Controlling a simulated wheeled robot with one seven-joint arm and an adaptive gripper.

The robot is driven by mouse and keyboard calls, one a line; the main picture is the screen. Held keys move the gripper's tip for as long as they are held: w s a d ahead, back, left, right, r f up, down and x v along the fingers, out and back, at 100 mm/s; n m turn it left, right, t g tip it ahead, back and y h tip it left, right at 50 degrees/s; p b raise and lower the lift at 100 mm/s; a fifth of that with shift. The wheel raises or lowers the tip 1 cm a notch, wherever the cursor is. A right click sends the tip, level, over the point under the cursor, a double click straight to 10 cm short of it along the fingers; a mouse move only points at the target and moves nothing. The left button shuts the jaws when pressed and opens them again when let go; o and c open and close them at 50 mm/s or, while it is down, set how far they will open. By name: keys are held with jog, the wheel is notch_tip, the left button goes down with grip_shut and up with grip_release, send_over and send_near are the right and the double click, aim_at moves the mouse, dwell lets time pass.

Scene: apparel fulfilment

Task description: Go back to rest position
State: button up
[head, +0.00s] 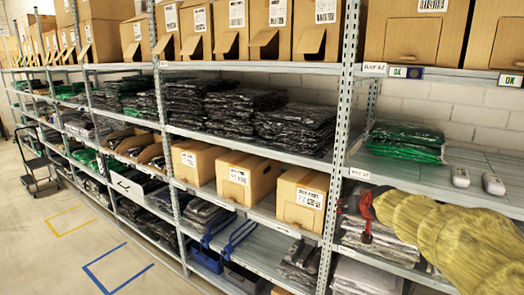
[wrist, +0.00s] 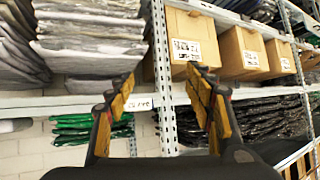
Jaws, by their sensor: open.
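My gripper (wrist: 163,92) is open in the wrist view, its two padded fingers spread apart with nothing held between them. A perforated metal upright (wrist: 160,70) of the shelving shows behind the gap. In the head view, my yellow-covered arm reaches in from the right edge, and my gripper (head: 366,214) is at its end, in front of the lower right shelf bay. Its finger detail is too small there to read. I cannot tell whether it touches the shelving.
Grey shelving holds cardboard boxes (head: 245,177), dark bagged garments (head: 296,125) and green bagged garments (head: 405,141). Two small white devices (head: 493,184) lie on the right shelf. A cart (head: 38,165) stands at far left. The floor (head: 60,255) at left is mostly open, with yellow and blue markings.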

jog(key=s+a+f+g+b, duration=0.1)
jog(key=s+a+f+b, duration=0.1)
jog(key=s, duration=1.2)
jog(key=s+a+f+n+g+b, duration=0.1)
jog(key=s+a+f, duration=0.3)
jog(key=s, duration=1)
jog(key=s+a+f+n+g+y+b, duration=0.1)
jog(key=s+a+f+g+b, duration=0.2)
jog(key=s+f, duration=0.5)
jog(key=s+a+b, duration=0.1)
jog(key=s, duration=0.5)
jog(key=shift+s+f, duration=0.25)
jog(key=shift+s, duration=0.05)
jog(key=shift+c, duration=0.9)
